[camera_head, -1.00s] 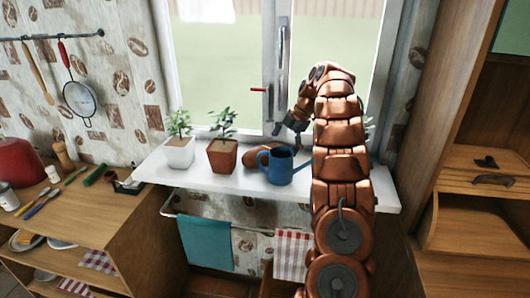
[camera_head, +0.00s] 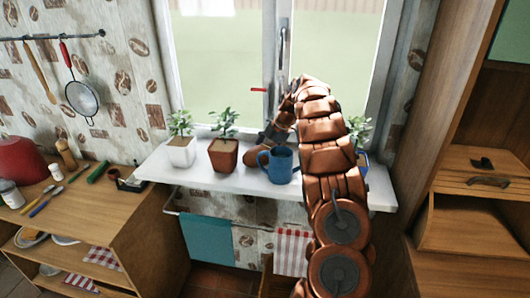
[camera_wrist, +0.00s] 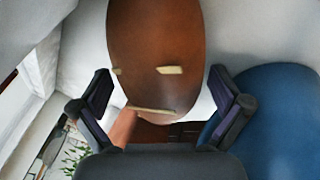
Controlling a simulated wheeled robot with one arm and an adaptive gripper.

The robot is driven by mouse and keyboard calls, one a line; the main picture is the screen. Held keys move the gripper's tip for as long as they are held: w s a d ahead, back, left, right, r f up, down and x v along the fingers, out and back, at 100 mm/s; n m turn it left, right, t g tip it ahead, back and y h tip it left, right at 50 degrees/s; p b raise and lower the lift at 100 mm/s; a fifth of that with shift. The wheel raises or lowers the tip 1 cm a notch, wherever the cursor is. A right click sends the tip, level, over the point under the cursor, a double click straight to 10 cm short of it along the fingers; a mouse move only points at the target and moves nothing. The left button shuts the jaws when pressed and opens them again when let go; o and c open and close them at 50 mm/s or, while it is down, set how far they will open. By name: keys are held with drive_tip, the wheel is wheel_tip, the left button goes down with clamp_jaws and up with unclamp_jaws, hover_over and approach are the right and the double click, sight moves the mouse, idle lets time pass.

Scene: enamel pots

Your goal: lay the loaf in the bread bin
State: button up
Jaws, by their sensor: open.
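My gripper (camera_wrist: 160,108) is open and holds nothing; I cannot tell whether a finger touches the loaf. A wooden box with an open front (camera_head: 470,228) on the right may be the bread bin.
The blue mug (camera_head: 279,165) stands close beside my gripper and shows in the wrist view (camera_wrist: 270,125). A terracotta pot (camera_head: 223,155) and a white pot (camera_head: 182,152) with plants stand left on the sill (camera_head: 235,182). Another plant (camera_head: 358,130) is right, partly behind my arm.

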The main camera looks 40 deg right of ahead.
drive_tip(key=c, duration=1.6)
drive_tip(key=shift+o, duration=0.2)
drive_tip(key=shift+a+r+b, duration=0.1)
drive_tip(key=shift+r+b, duration=0.05)
drive_tip(key=shift+b, duration=0.15)
